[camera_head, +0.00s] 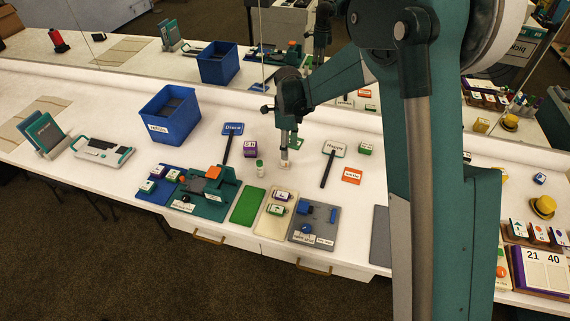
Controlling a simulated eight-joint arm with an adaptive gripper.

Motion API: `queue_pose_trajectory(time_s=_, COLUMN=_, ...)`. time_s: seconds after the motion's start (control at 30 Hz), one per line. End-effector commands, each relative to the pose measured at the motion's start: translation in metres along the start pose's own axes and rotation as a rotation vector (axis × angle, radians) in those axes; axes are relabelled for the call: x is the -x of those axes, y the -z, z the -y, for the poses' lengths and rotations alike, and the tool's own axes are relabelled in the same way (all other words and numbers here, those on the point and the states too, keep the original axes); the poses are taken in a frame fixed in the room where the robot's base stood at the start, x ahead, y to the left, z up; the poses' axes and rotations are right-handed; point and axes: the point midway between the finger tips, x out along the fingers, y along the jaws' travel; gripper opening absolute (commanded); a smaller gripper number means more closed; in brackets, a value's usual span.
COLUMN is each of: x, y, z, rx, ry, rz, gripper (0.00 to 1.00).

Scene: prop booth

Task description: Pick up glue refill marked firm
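My gripper (285,163) points down over the middle of the white table. Its fingers are too small to tell open or shut. Which item is the glue refill marked firm I cannot tell; the small labels are unreadable. Small labelled blocks, one purple (283,195) and one green (277,210), lie on a cream mat (262,228) in front of my gripper. More small green labelled pieces (147,187) sit on a blue mat (150,199) further left.
A teal device (221,189), a green mat (247,206) and a grey tray (328,213) line the front edge. A blue bin (157,117) stands back left. Two paddle signs (232,129) (333,149) flank my gripper. A mirror runs behind.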

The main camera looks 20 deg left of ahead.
Motion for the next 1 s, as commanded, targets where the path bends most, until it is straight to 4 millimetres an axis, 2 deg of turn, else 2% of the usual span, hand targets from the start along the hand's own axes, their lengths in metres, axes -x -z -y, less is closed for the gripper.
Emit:
queue_pose_trajectory(time_s=0.37, x=-0.002, y=0.0, z=0.0, rx=-0.002, ry=-0.001, rz=0.0, gripper=0.44)
queue_pose_trajectory(time_s=0.7, x=-0.025, y=0.0, z=0.0, rx=-0.001, ry=-0.001, rz=0.0, gripper=0.44)
queue_pose_trajectory(time_s=1.0, x=-0.026, y=0.0, z=0.0, rx=-0.001, ry=-0.001, rz=0.0, gripper=0.44)
